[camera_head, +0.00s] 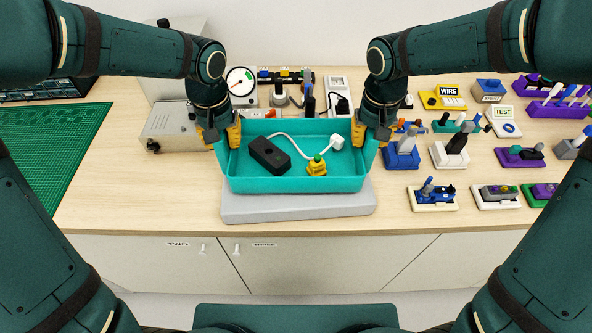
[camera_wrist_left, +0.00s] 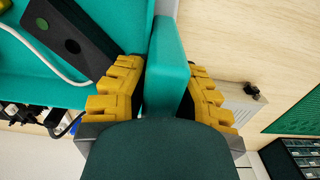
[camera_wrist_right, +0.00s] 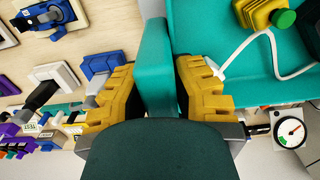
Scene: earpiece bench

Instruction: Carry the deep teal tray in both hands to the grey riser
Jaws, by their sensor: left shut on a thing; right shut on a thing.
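The deep teal tray (camera_head: 290,186) is over the grey riser (camera_head: 300,207) near the bench's front edge. It looks level; I cannot tell whether it touches the riser. It holds a black box (camera_head: 269,153), a yellow piece with a green button (camera_head: 317,166) and a white plug (camera_head: 337,142) on a white cord. My left gripper (camera_head: 236,133) is shut on the tray's left wall, which shows between its yellow fingers in the left wrist view (camera_wrist_left: 167,70). My right gripper (camera_head: 362,134) is shut on the right wall, seen in the right wrist view (camera_wrist_right: 153,70).
A green mat (camera_head: 50,140) lies at the left, beside a beige box (camera_head: 170,130). A round gauge (camera_head: 241,81) and other devices stand behind the tray. Several small fixtures, such as a blue one (camera_head: 401,152), fill the right side. Bare bench lies left of the riser.

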